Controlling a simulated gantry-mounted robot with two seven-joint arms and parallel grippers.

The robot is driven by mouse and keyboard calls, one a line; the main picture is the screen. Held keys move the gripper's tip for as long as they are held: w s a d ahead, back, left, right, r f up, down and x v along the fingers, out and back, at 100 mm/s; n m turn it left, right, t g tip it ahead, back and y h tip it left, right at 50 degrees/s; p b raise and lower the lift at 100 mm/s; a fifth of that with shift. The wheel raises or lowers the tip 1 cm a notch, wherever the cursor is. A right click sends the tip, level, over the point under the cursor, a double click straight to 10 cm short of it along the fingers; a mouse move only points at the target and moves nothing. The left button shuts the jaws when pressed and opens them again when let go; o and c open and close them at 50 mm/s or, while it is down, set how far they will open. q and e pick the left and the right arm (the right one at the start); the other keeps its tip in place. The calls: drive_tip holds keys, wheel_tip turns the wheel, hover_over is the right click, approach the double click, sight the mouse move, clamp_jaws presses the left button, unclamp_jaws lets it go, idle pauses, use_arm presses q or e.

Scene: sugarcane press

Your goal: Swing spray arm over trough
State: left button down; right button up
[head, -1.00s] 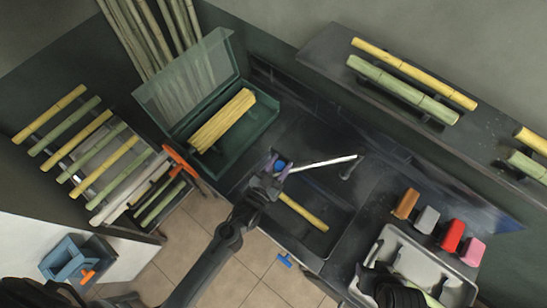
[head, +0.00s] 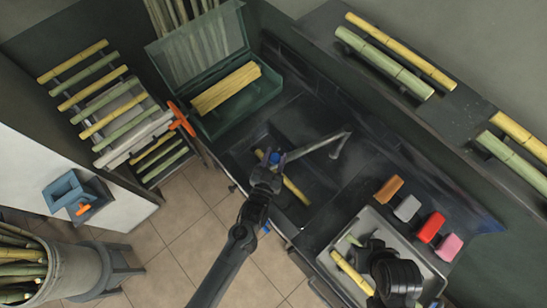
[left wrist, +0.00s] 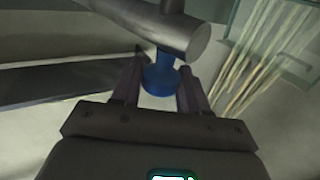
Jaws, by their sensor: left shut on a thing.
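The spray arm (head: 316,145) is a thin grey metal bar running from a short post at the right to a blue knob (head: 275,157). My left gripper (head: 276,160) is shut on this knob. In the left wrist view the blue knob (left wrist: 160,78) sits between the two fingers, below a grey metal cylinder (left wrist: 165,30). The trough (head: 318,188) is a dark recessed basin with a yellow cane (head: 294,190) lying in it. The held end of the arm is above the cane's far end, and my gripper hides part of it.
A green open box (head: 262,93) of yellow canes stands behind. A pale tray (head: 325,262) with canes is at lower right, under my black right arm, whose fingers I cannot make out. Orange, grey, red and pink blocks line its back. A cane rack (head: 118,150) stands left.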

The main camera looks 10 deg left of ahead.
use_arm(q)
drive_tip(key=shift+w+r, duration=0.15)
drive_tip(key=shift+r, duration=0.2)
drive_tip(key=c, duration=0.7)
unclamp_jaws()
drive_tip(key=shift+f, duration=0.2)
drive_tip(key=shift+s, duration=0.2)
drive_tip(key=shift+s+f, duration=0.1)
drive_tip(key=shift+s, duration=0.2)
drive_tip(key=s, duration=0.3)
drive_tip(key=s+a+b, duration=0.1)
drive_tip(key=s, duration=0.5)
drive_tip(key=shift+s+a+b, duration=0.15)
drive_tip(key=shift+s+b, duration=0.15)
drive_tip(key=shift+s, duration=0.1)
